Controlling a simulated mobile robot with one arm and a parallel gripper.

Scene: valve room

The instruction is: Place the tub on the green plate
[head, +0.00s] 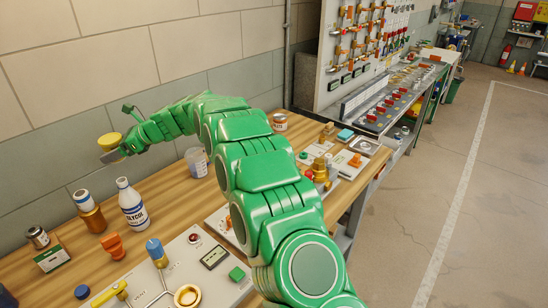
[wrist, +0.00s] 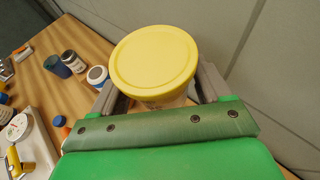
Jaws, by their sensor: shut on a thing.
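The tub has a round yellow lid (wrist: 153,58) and a pale body just showing below it in the wrist view. In the head view its yellow lid (head: 109,141) shows at the far end of my green arm, above the back left of the bench, near the wall. My gripper (wrist: 158,98) is shut on the tub, with one grey finger on each side below the lid. The tub looks held clear of the bench. I cannot make out a green plate in either view.
The wooden bench (head: 165,192) carries a white glycol bottle (head: 131,203), an orange-brown can (head: 93,218), a dark tin (head: 38,237), a white-and-green box (head: 52,258) and a translucent container (head: 197,160). A valve panel (head: 205,255) lies in front. The wall runs close behind.

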